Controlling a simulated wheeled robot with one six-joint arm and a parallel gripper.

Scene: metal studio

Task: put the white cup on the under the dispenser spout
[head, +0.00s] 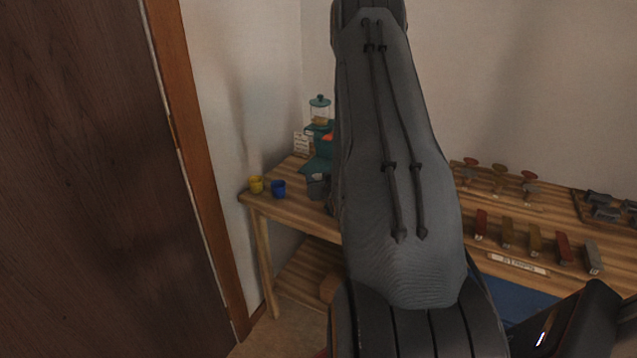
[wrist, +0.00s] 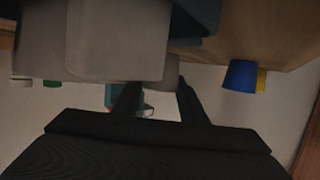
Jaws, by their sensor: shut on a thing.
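The teal dispenser (head: 318,165), with a clear jar on top, stands at the table's left end in the head view. A teal and red part of it (wrist: 118,98) shows beyond my fingers in the wrist view. My gripper (wrist: 157,92) is shut on a pale thing, seemingly the white cup (wrist: 171,72), which is mostly hidden behind a large pale grey block. In the head view my arm hides the gripper. A grey shape (head: 317,188) shows low at the dispenser; I cannot tell whether it is the cup. The spout is not clearly visible.
A blue cup (head: 279,189) and a yellow cup (head: 256,184) stand on the wooden table (head: 300,208) left of the dispenser. The large grey block (wrist: 118,42) is close in the wrist view. Several coloured blocks (head: 508,233) stand to the right. A brown door (head: 80,180) is at left.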

